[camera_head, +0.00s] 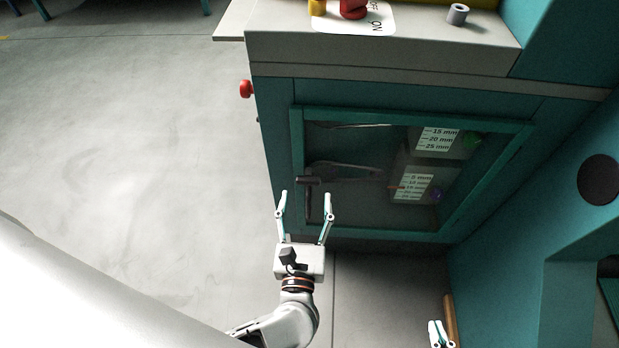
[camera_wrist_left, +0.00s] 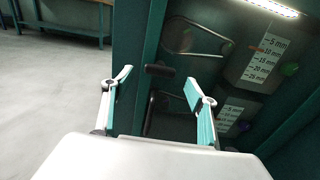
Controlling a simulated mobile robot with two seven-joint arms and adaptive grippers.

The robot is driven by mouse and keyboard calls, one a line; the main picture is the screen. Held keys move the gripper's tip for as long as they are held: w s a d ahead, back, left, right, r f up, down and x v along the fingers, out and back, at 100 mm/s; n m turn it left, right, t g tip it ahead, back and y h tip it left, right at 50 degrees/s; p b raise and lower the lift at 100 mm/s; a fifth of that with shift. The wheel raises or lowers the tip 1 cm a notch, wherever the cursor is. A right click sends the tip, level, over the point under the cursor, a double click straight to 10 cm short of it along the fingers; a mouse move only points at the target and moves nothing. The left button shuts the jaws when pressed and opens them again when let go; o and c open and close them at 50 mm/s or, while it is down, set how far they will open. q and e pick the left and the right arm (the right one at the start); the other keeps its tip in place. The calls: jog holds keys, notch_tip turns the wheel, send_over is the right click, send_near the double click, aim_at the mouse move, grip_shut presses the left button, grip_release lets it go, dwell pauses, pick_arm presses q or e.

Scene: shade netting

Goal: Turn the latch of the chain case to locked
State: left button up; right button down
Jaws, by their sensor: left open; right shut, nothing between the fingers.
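The chain case (camera_head: 297,125) has a teal-framed, see-through door with a chain loop and scale labels inside. Its latch (camera_head: 308,181) is a short black bar lying horizontally at the door's left side; it also shows in the left wrist view (camera_wrist_left: 160,71). My left gripper (camera_head: 305,196) is open, with its fingers spread to either side just below the latch in the picture. In the left wrist view the latch appears between and slightly beyond the fingertips, with no visible contact. My right gripper (camera_head: 437,325) is shut and empty at the bottom edge, partly cut off.
A black door handle (camera_wrist_left: 149,112) stands below the latch. A red knob (camera_head: 246,89) sticks out from the cabinet's left side. A grey ledge (camera_head: 380,55) overhangs the door. A teal panel (camera_head: 540,200) stands at right. The floor (camera_head: 150,130) at left is clear.

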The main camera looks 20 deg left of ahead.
aim_at(308, 184)
pick_arm(q)
jog(key=x, duration=0.6)
jog(key=shift+w, duration=0.3)
jog(key=c, duration=1.1)
